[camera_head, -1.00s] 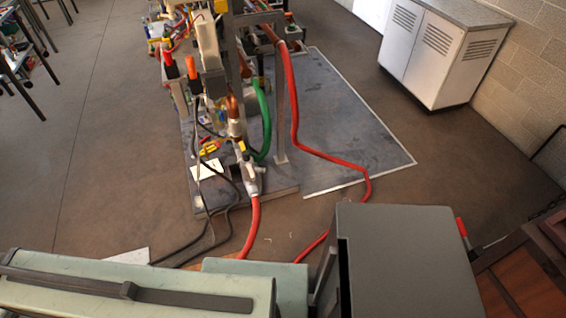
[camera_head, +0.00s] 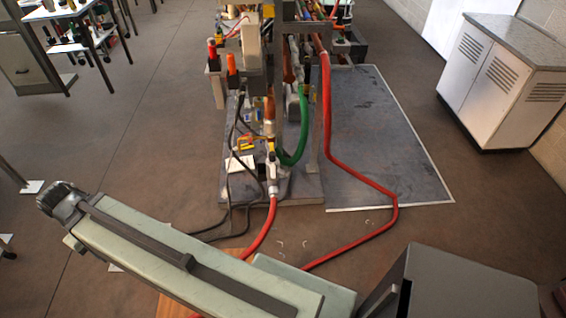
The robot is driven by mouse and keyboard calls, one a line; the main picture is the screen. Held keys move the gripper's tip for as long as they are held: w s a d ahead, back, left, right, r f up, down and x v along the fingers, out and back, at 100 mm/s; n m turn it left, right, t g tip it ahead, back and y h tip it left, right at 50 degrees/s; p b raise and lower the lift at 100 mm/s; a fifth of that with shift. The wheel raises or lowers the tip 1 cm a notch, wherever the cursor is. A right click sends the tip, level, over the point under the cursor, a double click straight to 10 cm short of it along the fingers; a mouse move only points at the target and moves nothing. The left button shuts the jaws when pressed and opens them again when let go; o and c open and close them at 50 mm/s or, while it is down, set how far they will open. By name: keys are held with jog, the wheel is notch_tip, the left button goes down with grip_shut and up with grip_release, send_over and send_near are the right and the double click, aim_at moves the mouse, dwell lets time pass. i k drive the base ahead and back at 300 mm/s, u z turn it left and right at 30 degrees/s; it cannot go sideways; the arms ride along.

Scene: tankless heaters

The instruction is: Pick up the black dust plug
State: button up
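I cannot make out the black dust plug in the head view; it may be hidden or too small to tell. My pale green arm crosses the lower left, with a dark metal joint at its far left end. My gripper does not show clearly in the view. The equipment rig (camera_head: 250,185) stands ahead on a grey base, with pipes, orange-topped parts and a green hose (camera_head: 297,140). A white card (camera_head: 240,164) and a small yellow item (camera_head: 247,143) lie at its foot.
A red hose (camera_head: 360,178) and dark cables (camera_head: 226,222) run over the floor from the rig. A grey mat (camera_head: 385,140) lies right of it. A white cabinet (camera_head: 505,85) stands at the right wall. Tables (camera_head: 88,35) stand upper left. Open floor (camera_head: 140,150) lies between.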

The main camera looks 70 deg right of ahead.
aim_at(271, 159)
jog(key=z, duration=0.45)
jog(key=i, duration=1)
jog(key=u, duration=0.05)
